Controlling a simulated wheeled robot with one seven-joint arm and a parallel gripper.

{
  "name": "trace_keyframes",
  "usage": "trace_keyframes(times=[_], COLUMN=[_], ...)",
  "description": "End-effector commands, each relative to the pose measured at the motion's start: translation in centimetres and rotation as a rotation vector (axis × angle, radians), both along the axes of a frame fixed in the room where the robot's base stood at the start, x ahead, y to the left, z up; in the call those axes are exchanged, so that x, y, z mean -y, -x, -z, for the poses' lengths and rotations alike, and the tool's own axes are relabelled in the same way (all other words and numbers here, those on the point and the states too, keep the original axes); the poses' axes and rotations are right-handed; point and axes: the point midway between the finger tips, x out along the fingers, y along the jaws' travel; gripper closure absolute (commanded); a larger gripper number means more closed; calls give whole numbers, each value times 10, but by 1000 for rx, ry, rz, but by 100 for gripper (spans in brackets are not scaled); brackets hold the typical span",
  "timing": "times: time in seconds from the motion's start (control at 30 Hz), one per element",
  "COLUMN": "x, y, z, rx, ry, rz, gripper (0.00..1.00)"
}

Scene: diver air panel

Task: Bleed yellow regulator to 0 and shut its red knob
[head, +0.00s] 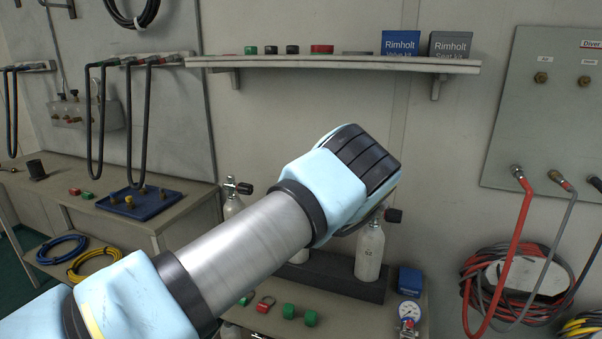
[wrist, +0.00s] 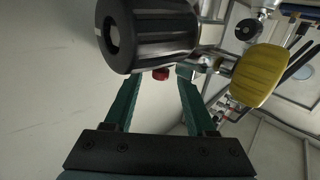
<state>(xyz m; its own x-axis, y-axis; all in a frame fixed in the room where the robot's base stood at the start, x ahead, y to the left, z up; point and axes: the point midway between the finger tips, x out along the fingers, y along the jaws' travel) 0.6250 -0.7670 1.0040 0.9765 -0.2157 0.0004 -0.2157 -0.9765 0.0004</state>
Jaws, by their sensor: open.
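In the wrist view, the two green fingers of my gripper (wrist: 157,78) are apart with nothing held between them. A small red knob (wrist: 161,74) shows between the fingertips, partly covered by a large ribbed black knob (wrist: 150,32) at the top. I cannot tell whether the fingers touch the red knob. A yellow ribbed body (wrist: 258,75), apparently the yellow regulator, is right of the fingers, joined by metal fittings (wrist: 208,62). A small round black-and-white part (wrist: 248,29) is above it; no gauge reading is legible. In the head view my arm hides my gripper and the regulator.
In the head view, pale cylinders (head: 369,252) with black valve knobs stand in a dark rack (head: 345,278) on the bench. A wall shelf (head: 330,64) runs above. A gauge (head: 409,312) and blue box (head: 410,280) are at the right. Red hoses (head: 521,240) hang farther right.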

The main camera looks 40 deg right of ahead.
Motion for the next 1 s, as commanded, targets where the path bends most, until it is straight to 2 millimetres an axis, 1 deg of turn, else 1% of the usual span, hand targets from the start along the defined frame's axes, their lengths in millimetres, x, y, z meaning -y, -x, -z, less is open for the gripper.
trace_keyframes(times=[0.03,0.2,0.5,1.0], x=[1,4,4,4], y=[-7,-18,-19,-19], z=[-2,-1,0,0], rx=[0,1,0,-1], ry=[0,-1,-1,0], rz=[-1,0,0,0], gripper=[44,44,44,100])
